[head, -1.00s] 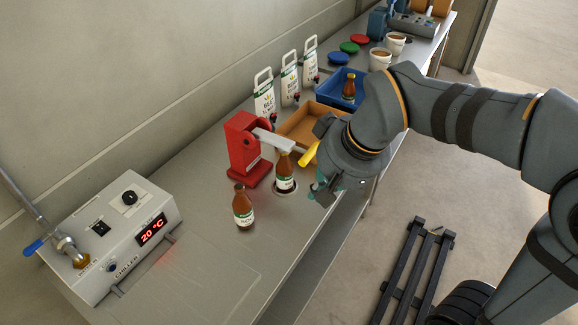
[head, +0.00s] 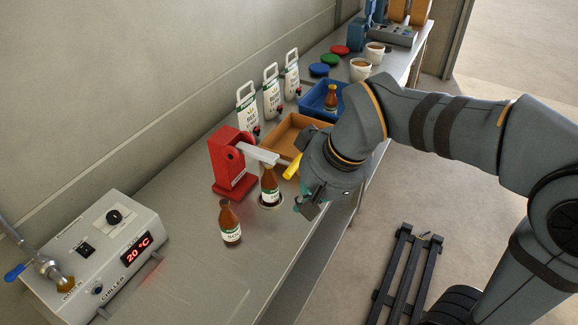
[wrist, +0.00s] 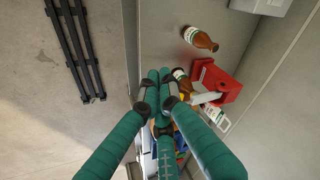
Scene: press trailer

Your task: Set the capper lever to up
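The capper (head: 227,160) is a red stand on the steel bench. Its grey lever (head: 257,153) reaches out roughly level over a brown bottle (head: 269,185) and looks low, near the bottle's top. The lever's yellow handle (head: 292,167) sits at its outer end, partly beside my wrist. My gripper (head: 310,207) is below and right of the handle, apart from it, at the bench's front edge. In the wrist view my teal fingers (wrist: 158,82) are drawn together with nothing seen between them. The red capper also shows there (wrist: 215,82); the fingers partly hide its lever end.
A second brown bottle (head: 230,223) stands left of the capper, near a chiller box (head: 98,255). An orange tray (head: 285,137) and a blue crate (head: 313,98) lie behind. White pouches (head: 271,92) line the wall. A black rack (head: 408,275) is on the floor.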

